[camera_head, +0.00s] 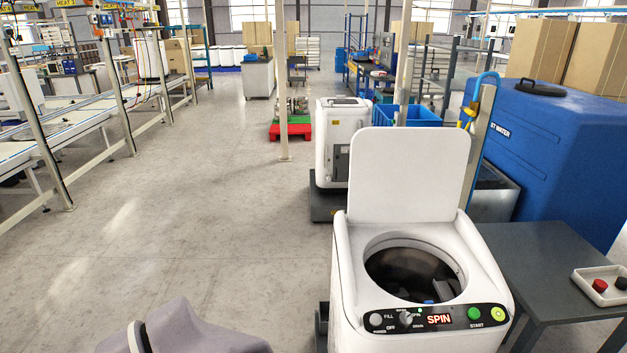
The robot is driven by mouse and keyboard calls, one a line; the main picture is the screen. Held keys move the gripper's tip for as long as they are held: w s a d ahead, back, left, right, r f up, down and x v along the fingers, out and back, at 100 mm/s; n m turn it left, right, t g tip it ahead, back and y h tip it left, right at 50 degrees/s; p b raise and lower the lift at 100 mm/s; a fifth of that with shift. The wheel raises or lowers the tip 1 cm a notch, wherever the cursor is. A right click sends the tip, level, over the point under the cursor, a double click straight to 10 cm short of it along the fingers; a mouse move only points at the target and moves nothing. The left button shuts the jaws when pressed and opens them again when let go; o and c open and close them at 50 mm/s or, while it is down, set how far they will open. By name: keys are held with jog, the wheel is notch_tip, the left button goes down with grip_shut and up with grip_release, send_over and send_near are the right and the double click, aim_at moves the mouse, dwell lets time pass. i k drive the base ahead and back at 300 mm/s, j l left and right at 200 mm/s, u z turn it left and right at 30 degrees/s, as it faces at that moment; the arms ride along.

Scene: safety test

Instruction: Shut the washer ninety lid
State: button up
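The white top-loading washer (425,337) stands at the lower right. Its white lid (410,172) is raised, standing upright at the back edge of the top. The round drum opening (412,268) is uncovered, with a dark interior and a small bluish part inside that I cannot identify. The front panel display (439,320) reads SPIN in red. A green start button (474,314) and a yellow-green button (498,314) are to its right, and a knob (406,318) is to its left. My gripper cannot be made out in this view.
A dark grey table (545,262) adjoins the washer on the right, with a tray (602,271) holding a red and a black knob. A blue water tank (550,150) stands behind it. Another white machine (340,125) is behind the washer. The floor (200,200) to the left is clear.

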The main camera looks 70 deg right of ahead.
aim_at(397, 174)
jog(key=i+z, duration=0.85)
jog(key=i+j+z, duration=0.4)
jog(key=i, duration=0.15)
jog(key=i+j+z, duration=0.4)
jog(key=i+l+z, duration=0.15)
jog(key=z, duration=0.3)
jog(key=i+z, duration=0.2)
jog(key=z, duration=0.3)
jog(key=i+z, duration=0.2)
jog(key=z, duration=0.25)
jog(key=i+z, duration=0.2)
jog(key=z, duration=0.25)
jog(key=i+j+z, duration=0.15)
jog(key=z, duration=0.35)
jog(key=i+j+z, duration=0.15)
jog(key=z, duration=0.3)
jog(key=i+j+z, duration=0.1)
jog(key=j+z, duration=0.2)
jog(key=z, duration=0.15)
jog(key=i+j+z, duration=0.1)
jog(key=z, duration=0.2)
